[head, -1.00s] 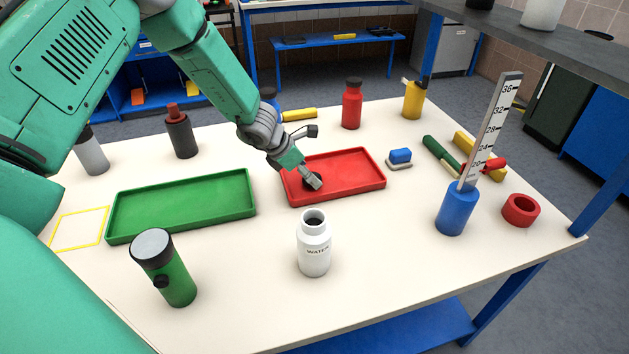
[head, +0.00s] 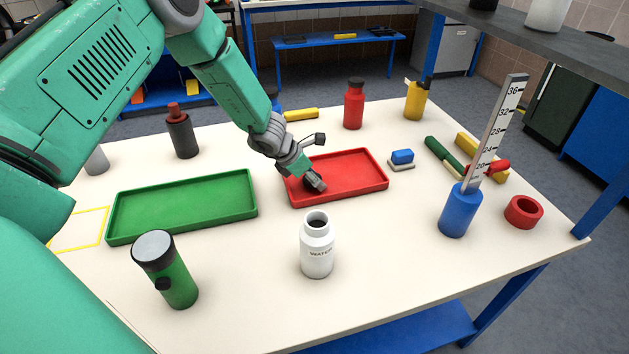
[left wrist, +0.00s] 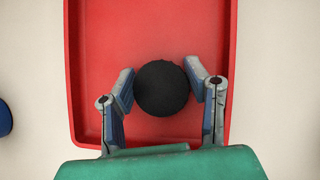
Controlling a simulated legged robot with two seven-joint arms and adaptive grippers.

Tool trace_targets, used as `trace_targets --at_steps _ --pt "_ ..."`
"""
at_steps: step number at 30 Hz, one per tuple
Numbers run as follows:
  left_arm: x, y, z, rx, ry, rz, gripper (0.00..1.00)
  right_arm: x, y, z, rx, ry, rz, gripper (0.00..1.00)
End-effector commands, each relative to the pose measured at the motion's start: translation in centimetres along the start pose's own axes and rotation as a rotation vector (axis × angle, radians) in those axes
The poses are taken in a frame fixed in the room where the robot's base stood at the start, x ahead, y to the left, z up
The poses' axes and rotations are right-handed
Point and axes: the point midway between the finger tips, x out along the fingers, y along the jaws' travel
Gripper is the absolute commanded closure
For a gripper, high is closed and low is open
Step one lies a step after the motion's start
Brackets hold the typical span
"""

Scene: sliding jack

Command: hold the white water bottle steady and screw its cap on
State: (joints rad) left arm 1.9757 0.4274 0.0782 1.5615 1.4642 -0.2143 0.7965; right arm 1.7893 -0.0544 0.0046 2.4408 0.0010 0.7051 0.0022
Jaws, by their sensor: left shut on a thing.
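The white water bottle (head: 317,248) stands upright and open on the table, with its dark mouth showing at the top. My left gripper (head: 316,184) is over the left end of the red tray (head: 350,183). In the left wrist view my left gripper (left wrist: 163,92) has its two fingers on either side of a round black cap (left wrist: 162,88), shut on it. The cap is inside the red tray (left wrist: 85,60), and its height above the tray floor is hard to tell. In the head view the cap is mostly hidden by the fingers. My right gripper is not in view.
A green tray (head: 182,206) lies left of the red one. A green flask (head: 167,271) stands left of the bottle. A blue holder with a ruler (head: 461,211) and a red ring (head: 523,211) are at the right. The table around the bottle is clear.

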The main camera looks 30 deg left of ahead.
Motion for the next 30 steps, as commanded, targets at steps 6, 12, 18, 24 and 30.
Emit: trace_targets --at_steps 6,12,18,24,30 --pt "-1.1 0.1 0.7 0.002 0.003 0.003 0.73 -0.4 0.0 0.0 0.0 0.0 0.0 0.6" --pt "-4.7 -0.1 3.0 0.005 0.002 0.005 0.73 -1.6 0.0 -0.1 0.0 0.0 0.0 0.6" --pt "-7.4 -0.1 4.7 0.004 0.003 0.003 0.73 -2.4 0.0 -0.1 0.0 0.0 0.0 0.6" --pt "-8.4 0.0 5.2 0.0 0.004 0.002 0.73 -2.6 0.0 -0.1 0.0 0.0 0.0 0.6" --pt "-8.4 0.0 5.2 0.0 0.004 0.002 0.73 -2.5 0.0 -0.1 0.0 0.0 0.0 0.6"
